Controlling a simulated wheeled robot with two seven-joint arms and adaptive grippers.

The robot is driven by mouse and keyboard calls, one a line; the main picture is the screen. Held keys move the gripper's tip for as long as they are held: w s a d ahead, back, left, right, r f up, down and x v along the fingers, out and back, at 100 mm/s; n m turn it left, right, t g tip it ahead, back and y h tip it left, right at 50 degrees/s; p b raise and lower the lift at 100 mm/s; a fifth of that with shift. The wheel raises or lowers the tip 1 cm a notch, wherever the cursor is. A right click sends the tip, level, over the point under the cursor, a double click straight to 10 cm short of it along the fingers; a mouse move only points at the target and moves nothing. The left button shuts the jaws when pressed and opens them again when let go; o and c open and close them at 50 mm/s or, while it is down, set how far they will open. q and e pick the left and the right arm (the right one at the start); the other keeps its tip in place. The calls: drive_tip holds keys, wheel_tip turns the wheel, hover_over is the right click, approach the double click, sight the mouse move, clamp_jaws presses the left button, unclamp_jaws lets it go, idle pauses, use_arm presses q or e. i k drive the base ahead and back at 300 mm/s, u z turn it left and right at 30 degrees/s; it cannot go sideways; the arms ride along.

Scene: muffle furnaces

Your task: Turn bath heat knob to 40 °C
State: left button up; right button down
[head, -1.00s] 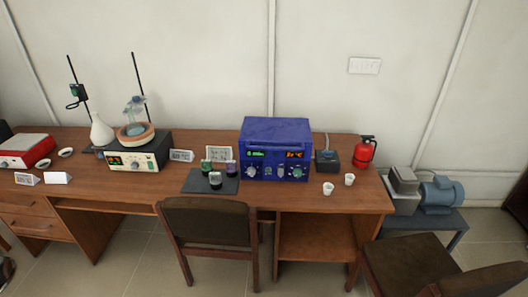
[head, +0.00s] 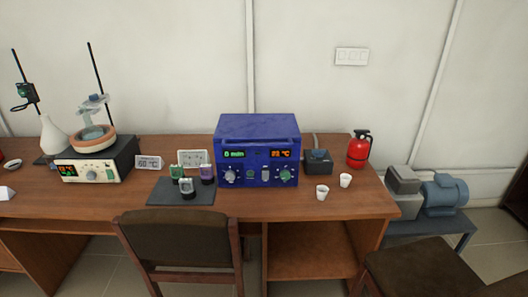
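A heating bath (head: 104,163) stands on the table at the left. Its box has a cream front panel with a small lit display (head: 67,170), whose digits are too small to read surely. A round grey knob (head: 92,176) sits at the middle of that panel; its setting cannot be made out. A round bowl (head: 92,140) with glassware sits on top. A small sign (head: 148,162) beside the bath seems to read 60 °C. Neither of my grippers is in view.
A blue furnace (head: 258,135) with knobs and displays stands mid-table. White cups (head: 322,192) and a red extinguisher (head: 358,150) are at right. A chair (head: 180,238) blocks part of the table's front.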

sight(285, 176)
drive_tip(key=u, duration=0.05)
drive_tip(key=k, duration=0.3)
drive_tip(key=u, duration=0.85)
drive_tip(key=i, duration=0.8)
drive_tip(key=z, duration=0.5)
drive_tip(key=i, duration=0.65)
drive_tip(key=z, duration=0.45)
